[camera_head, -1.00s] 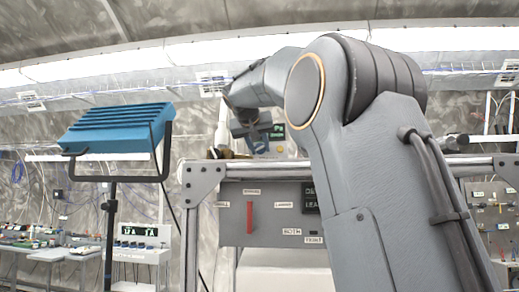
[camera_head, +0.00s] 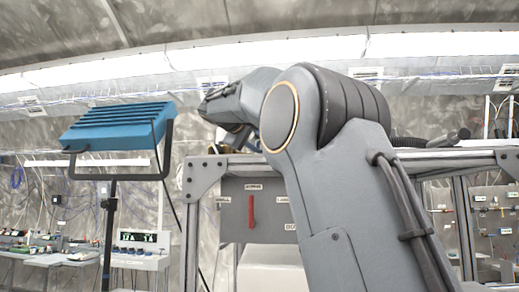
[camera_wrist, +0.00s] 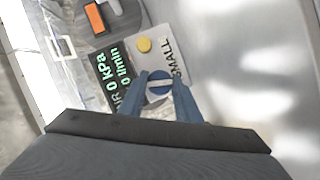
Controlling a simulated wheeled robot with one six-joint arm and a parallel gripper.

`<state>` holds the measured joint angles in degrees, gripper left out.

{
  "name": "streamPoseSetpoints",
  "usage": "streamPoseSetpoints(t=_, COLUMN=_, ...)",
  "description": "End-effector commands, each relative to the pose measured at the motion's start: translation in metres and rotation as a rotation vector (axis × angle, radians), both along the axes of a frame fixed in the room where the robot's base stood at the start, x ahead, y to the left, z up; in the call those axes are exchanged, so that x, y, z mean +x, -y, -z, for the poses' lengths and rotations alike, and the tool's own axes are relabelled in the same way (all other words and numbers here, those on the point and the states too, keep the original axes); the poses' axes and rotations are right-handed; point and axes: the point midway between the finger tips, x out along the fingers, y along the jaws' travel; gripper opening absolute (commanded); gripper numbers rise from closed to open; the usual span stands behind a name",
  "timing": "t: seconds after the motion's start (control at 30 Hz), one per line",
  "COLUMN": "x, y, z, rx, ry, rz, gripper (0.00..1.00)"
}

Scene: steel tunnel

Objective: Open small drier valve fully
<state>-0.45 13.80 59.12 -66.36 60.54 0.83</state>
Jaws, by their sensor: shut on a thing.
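The small drier valve (camera_wrist: 159,87) shows in the wrist view as a round blue knob with a pale bar across it, on a panel beside the label "SMALL". My gripper (camera_wrist: 160,78) has its two blue fingers on either side of the knob and is shut on it. The dark base of my gripper fills the bottom of the wrist view. In the head view my own arm hides the knob and the fingertips.
A display (camera_wrist: 119,72) reading 0 kPa and 0 l/min, a yellow button (camera_wrist: 144,44) and an orange part (camera_wrist: 95,17) lie near the knob. In the head view, a panel with a red handle (camera_head: 251,211) hangs below the frame, and a blue lamp (camera_head: 117,127) stands at left.

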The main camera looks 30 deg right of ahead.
Motion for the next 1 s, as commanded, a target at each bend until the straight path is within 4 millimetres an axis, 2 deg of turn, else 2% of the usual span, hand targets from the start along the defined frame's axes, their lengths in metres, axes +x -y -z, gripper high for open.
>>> streamPoseSetpoints(t=0.3, x=0.0003, y=-0.0008, z=0.0003, rx=-0.095, ry=-0.061, rz=-0.002, gripper=0.08)
streamPoseSetpoints(t=0.83, x=0.0002, y=-0.0007, z=-0.0004, rx=-0.112, ry=-0.073, rz=-0.002, gripper=0.08)
streamPoseSetpoints(t=0.87, x=0.0002, y=-0.0007, z=-0.0004, rx=-0.112, ry=-0.073, rz=-0.001, gripper=0.35)
streamPoseSetpoints(t=0.93, x=0.0001, y=-0.0006, z=-0.0004, rx=-0.112, ry=-0.073, rz=-0.001, gripper=0.47)
streamPoseSetpoints(t=1.0, x=-0.0001, y=-0.0005, z=-0.0009, rx=-0.113, ry=-0.072, rz=-0.002, gripper=0.49)
